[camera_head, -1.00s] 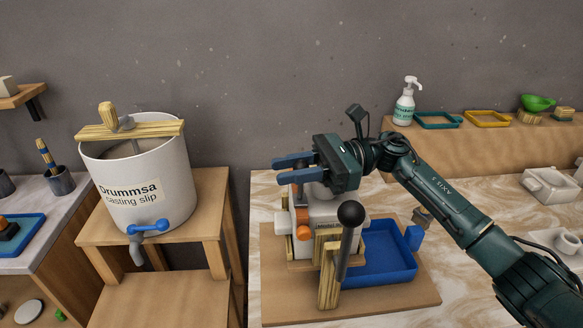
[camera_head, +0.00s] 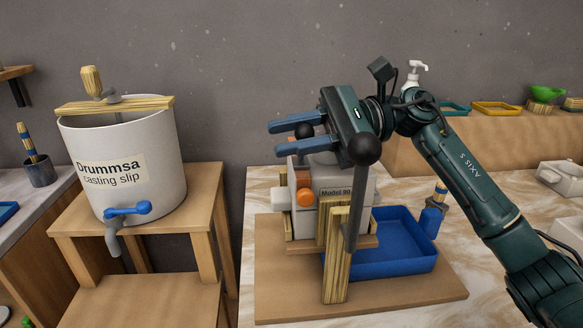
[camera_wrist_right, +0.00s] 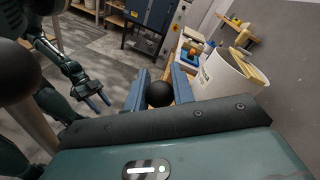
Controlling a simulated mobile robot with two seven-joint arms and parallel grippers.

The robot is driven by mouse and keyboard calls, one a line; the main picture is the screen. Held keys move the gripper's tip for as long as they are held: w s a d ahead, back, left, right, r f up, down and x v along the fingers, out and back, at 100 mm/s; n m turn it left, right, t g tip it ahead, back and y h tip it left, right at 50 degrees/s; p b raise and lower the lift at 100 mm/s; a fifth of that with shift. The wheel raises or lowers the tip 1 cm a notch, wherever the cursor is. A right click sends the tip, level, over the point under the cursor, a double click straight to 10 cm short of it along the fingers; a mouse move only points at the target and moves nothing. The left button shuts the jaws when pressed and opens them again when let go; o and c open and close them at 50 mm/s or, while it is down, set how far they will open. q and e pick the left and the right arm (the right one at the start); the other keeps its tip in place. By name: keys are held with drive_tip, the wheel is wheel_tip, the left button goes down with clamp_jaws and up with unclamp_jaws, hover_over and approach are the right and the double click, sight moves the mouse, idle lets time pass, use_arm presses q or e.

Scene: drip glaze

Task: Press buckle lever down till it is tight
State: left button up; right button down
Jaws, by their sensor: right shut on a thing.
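A second lever, with a large black ball (camera_head: 364,149) and grey shaft, stands in front. My left gripper (camera_wrist_right: 97,99) hangs apart from the machine, open.
A blue tray (camera_head: 400,262) sits on the board (camera_head: 420,298) right of the machine. A casting slip bucket (camera_head: 150,180) with a blue tap stands on a wooden stand at left. A pump bottle (camera_head: 416,74) and small trays stand on the back ledge.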

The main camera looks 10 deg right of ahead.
use_arm(q)
wheel_tip(320, 180, down, 7)
drive_tip(key=w+d+m+t+h+b, duration=0.1)
drive_tip(key=m+b, duration=0.2)
drive_tip(key=b, duration=0.7)
drive_tip(key=shift+w+d+t, duration=0.25)
drive_tip(key=shift+d+t, duration=0.05)
drive_tip(key=shift+d, duration=0.1)
use_arm(e)
drive_tip(key=shift+s+f+n+t+h, duration=0.2)
drive_tip(key=shift+s+f+n, duration=0.3)
drive_tip(key=shift+n, duration=0.5)
drive_tip(key=shift+s+f+n+t+h, duration=0.1)
drive_tip(key=shift+s+f+n+t, duration=0.35)
drive_tip(key=shift+n, duration=0.55)
drive_tip(key=shift+s+f+n+t+h, duration=0.15)
drive_tip(key=shift+s+f+n, duration=0.15)
drive_tip(key=shift+f+n, duration=0.55)
drive_tip(key=shift+r, duration=0.2)
drive_tip(key=c, duration=1.2)
unclamp_jaws()
drive_tip(key=shift+o, duration=0.2)
